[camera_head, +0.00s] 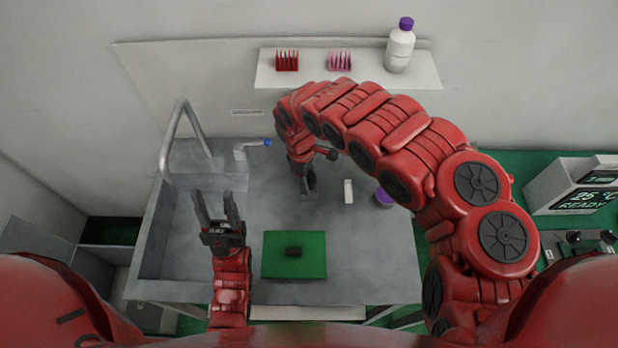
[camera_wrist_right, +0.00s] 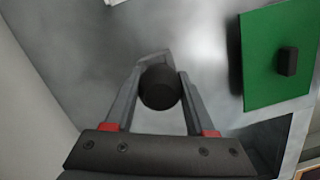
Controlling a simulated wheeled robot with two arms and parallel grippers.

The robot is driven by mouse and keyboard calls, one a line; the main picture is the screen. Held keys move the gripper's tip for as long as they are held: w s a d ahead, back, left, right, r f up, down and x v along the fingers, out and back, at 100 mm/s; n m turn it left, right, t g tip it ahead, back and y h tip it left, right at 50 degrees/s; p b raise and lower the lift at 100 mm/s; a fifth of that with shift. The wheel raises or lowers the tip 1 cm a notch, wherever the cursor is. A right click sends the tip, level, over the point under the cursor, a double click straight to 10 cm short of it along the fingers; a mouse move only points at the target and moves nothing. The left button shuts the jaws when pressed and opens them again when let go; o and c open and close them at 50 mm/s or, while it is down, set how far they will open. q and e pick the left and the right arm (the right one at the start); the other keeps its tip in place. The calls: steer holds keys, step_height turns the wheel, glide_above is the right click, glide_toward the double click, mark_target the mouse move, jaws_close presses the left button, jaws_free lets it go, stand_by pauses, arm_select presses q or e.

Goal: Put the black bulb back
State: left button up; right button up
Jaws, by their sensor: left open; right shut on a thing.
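The black bulb (camera_wrist_right: 160,87) is a dark round piece between the two fingers of my right gripper (camera_wrist_right: 157,85) in the right wrist view. The fingers are shut on it, and grey table surface shows behind. In the head view my right gripper (camera_head: 308,187) points down over the middle of the grey table; the bulb is hard to make out there.
A metal faucet (camera_head: 166,150) and a white fitting with a blue-tipped lever (camera_head: 267,142) stand at the back left. A small white piece (camera_head: 348,191) and a purple-topped item (camera_head: 383,197) are right of my right gripper. A shelf (camera_head: 350,76) holds racks and a bottle (camera_head: 399,50).

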steer(key=shift+f, duration=0.1)
steer(key=o, duration=0.8)
steer(key=shift+o, duration=0.2)
steer(key=r, duration=0.3)
steer(key=a+r, duration=0.1)
steer(key=r, duration=0.7)
steer(key=shift+w+a+r, duration=0.25)
steer(key=shift+w, duration=0.15)
steer(key=shift+r, duration=0.3)
